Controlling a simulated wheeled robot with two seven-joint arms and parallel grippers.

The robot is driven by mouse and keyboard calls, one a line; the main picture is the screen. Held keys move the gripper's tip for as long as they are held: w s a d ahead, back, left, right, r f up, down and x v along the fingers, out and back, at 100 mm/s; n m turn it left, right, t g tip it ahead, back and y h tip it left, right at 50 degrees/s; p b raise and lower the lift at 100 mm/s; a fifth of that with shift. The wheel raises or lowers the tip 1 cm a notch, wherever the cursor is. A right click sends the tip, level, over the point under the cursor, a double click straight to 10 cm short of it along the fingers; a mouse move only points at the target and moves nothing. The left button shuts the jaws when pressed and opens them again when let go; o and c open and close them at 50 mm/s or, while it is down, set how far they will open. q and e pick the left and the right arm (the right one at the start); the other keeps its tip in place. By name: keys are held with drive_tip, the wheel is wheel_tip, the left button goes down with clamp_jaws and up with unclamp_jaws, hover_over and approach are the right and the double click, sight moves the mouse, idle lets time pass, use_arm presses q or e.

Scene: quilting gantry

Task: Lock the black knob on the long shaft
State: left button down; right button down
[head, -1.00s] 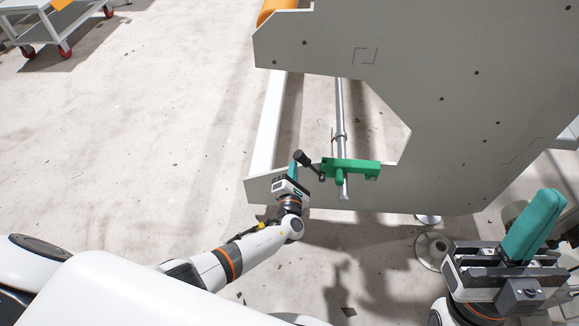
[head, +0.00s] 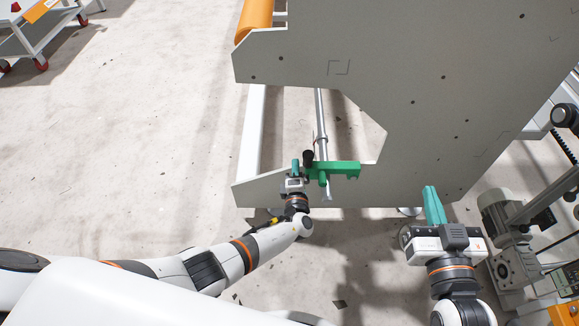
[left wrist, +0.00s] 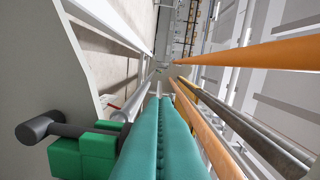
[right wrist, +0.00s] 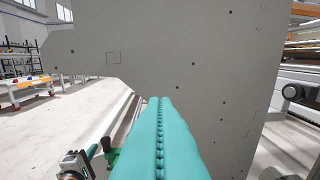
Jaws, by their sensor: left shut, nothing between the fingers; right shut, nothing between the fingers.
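The black knob (head: 308,156) sits on the end of a short lever at the left end of a green bracket (head: 340,169). The long grey shaft (head: 320,115) runs through the bracket, in front of the grey side plate's lower arm. In the left wrist view the dark knob (left wrist: 33,131) and green bracket (left wrist: 82,157) are at the lower left, beside my fingers. My left gripper (head: 295,164) is shut and empty, just left of the knob; contact cannot be told. My right gripper (head: 431,205) is shut and empty, well right of the bracket, with teal fingers (right wrist: 158,130) pointing at the plate.
The large grey side plate (head: 440,90) fills the upper right. An orange roller (head: 255,17) is at its top left. A grey motor unit (head: 505,220) stands at the right. A white cart (head: 45,35) is far left. Bare floor lies open at the left.

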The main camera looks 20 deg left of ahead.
use_arm(q)
drive_tip(key=shift+w+d+r, duration=0.15)
drive_tip(key=shift+d+r, duration=0.05)
drive_tip(key=shift+d, duration=0.45)
use_arm(e)
drive_tip(key=shift+s+d+f+g, duration=0.15)
drive_tip(key=shift+f+g, duration=0.35)
drive_tip(key=shift+f, duration=0.25)
